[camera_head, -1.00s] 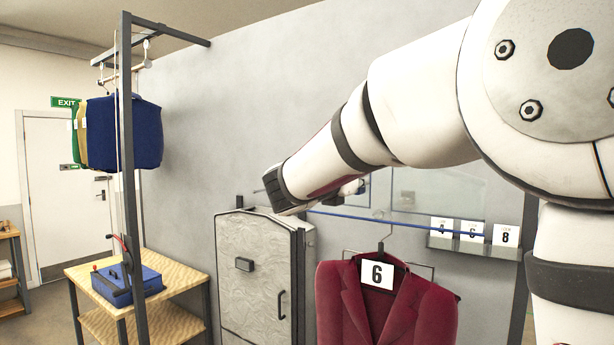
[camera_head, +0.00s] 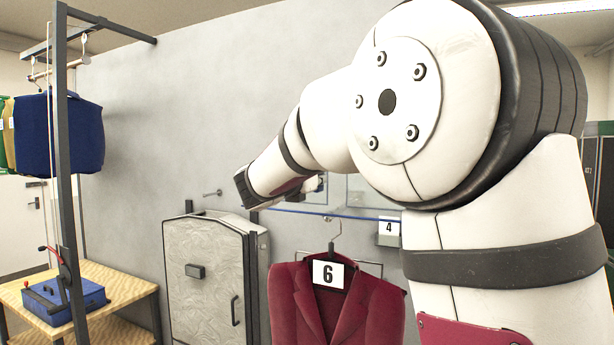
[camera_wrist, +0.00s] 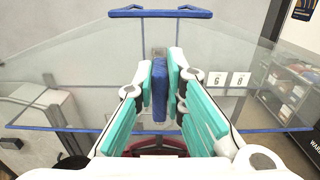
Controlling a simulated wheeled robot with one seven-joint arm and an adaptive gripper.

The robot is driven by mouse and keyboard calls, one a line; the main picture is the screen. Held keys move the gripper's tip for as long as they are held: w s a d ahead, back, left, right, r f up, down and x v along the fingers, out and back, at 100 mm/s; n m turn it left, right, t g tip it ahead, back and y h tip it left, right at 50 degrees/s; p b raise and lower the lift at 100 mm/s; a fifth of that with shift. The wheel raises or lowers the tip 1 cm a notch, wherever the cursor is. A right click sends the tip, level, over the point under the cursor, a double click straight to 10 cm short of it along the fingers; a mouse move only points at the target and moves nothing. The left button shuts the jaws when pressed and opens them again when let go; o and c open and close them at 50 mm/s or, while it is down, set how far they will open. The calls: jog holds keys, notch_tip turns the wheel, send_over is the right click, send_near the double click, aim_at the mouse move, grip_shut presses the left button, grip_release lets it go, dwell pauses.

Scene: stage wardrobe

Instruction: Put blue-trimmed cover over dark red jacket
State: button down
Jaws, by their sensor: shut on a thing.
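The dark red jacket (camera_head: 285,305) hangs on a wire hanger in the head view, with a white card reading 6 at its collar. A little of its red shows low between my fingers in the wrist view (camera_wrist: 160,152). The blue-trimmed cover is a see-through sheet with blue edging (camera_wrist: 160,13); its blue lower edge also shows in the head view (camera_head: 295,212). My gripper (camera_wrist: 160,78) is shut on a blue tab of the cover. In the head view my gripper (camera_head: 317,184) is above the jacket, partly hidden by my arm. The cover's lower edge is above the jacket's shoulders.
A grey cabinet (camera_head: 205,265) stands left of the jacket. A number-card shelf (camera_head: 389,240) is on the right, mostly behind my arm.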

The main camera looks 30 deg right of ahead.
jog(key=shift+x, duration=0.85)
jog(key=shift+w+d+f, duration=0.1)
jog(key=shift+d+f, duration=0.05)
jog(key=shift+f, duration=0.05)
notch_tip(320, 180, down, 29)
jog(key=b, duration=0.1)
jog(key=shift+f, duration=0.2)
dwell(2.6)
jog(key=c, duration=1.6)
grip_release()
jog(key=shift+o, duration=0.2)
